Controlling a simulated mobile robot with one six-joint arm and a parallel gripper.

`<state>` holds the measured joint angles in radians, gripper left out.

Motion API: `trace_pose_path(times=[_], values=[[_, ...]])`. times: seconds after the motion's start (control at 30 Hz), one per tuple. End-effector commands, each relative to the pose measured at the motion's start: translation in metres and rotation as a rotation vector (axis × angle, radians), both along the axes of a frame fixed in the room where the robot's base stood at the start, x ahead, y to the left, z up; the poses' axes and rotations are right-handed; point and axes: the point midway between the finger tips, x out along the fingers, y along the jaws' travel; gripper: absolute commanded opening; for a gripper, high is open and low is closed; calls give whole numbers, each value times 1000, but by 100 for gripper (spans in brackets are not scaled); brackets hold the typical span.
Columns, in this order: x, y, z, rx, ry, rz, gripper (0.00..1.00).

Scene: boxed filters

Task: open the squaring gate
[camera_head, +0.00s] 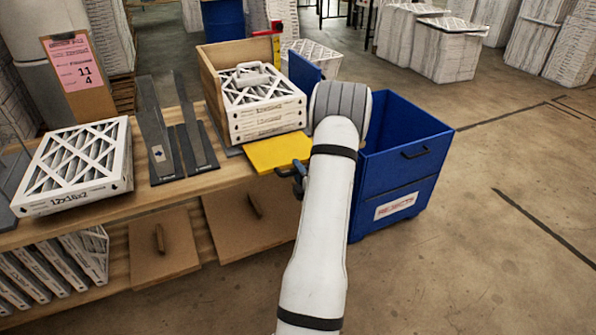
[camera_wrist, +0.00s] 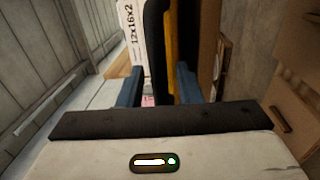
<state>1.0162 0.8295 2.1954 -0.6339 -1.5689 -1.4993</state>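A yellow plate (camera_head: 277,153), which I take as the squaring gate, lies about flat at the front of a wooden stop frame (camera_head: 210,88). A stack of white filters (camera_head: 265,117) marked 12x16x2 sits behind it. My gripper (camera_head: 298,174) is at the plate's front right corner, partly hidden by my arm. In the wrist view my gripper's (camera_wrist: 160,80) blue fingers stand apart. A dark bar (camera_wrist: 155,45) and the yellow plate's edge (camera_wrist: 171,50) show between them. A gap shows beside one finger; contact with the other is unclear.
A blue panel (camera_head: 304,75) stands upright at the stack's right. A blue reject bin (camera_head: 405,165) is right of my arm. Dark angled rails (camera_head: 155,130) and another filter (camera_head: 80,165) occupy the bench's left.

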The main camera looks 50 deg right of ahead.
Motion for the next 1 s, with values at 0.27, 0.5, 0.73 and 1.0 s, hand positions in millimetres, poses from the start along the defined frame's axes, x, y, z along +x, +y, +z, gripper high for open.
trace_pose_path(times=[0.27, 0.5, 0.73, 1.0], values=[[0, 0, 0, 0, 0, 1, 20], [0, 1, 0, 0, 0, 1, 1], [0, 1, 0, 0, 1, 1, 0], [4, 4, 3, 3, 10, 11, 0]])
